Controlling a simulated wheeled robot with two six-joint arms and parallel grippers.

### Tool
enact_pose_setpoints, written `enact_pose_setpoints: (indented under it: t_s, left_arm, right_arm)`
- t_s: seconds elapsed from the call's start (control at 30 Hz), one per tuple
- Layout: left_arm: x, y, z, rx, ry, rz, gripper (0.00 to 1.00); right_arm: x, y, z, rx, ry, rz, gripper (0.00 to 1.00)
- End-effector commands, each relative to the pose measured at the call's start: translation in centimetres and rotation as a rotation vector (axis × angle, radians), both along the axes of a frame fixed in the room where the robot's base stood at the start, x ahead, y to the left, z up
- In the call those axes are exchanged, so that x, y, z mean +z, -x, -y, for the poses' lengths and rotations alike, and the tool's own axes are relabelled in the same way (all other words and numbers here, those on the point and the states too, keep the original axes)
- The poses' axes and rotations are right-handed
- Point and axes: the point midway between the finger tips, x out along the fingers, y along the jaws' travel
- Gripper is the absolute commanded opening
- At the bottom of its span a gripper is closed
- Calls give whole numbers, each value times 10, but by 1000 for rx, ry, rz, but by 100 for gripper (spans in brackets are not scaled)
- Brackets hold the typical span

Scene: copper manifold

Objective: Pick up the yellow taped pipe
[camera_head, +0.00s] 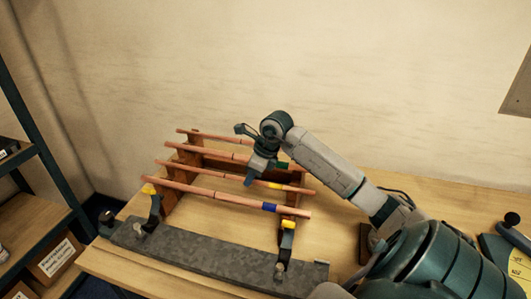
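Several copper pipes lie across a wooden rack (168,198) on the workbench. The yellow taped pipe (210,173) is the second from the front, with its yellow band (279,186) towards the right end. My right gripper (250,178) reaches down over the rack from the right. Its fingertips are at the yellow taped pipe, left of the band. I cannot tell whether they touch it or are closed around it, as the fingers are small and dark. The blue taped pipe (225,198) is in front, and a pipe with a green band (281,165) is behind. My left gripper is not in view.
A grey metal bar (205,257) with two dark upright clamps (154,207) (286,243) stands along the bench's front edge. A shelf with boxes (55,258) is at the left. Tools lie at the far right. A plain wall stands behind the bench.

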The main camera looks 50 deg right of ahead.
Motion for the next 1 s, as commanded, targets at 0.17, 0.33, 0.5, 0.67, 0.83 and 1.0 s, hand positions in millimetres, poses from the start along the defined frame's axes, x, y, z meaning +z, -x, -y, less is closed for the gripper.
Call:
enact_pose_setpoints:
  t_s: [0.17,0.33,0.5,0.67,0.83,1.0]
  left_arm:
    - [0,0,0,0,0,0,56]
    - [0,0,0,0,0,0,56]
    - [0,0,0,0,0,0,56]
    - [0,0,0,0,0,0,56]
    - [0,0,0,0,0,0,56]
    - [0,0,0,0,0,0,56]
  right_arm:
    - [0,0,0,0,0,0,0]
    - [1,0,0,0,0,0,0]
    - [1,0,0,0,0,1,0]
    - [1,0,0,0,0,1,0]
    - [1,0,0,0,0,1,0]
    - [1,0,0,0,0,1,0]
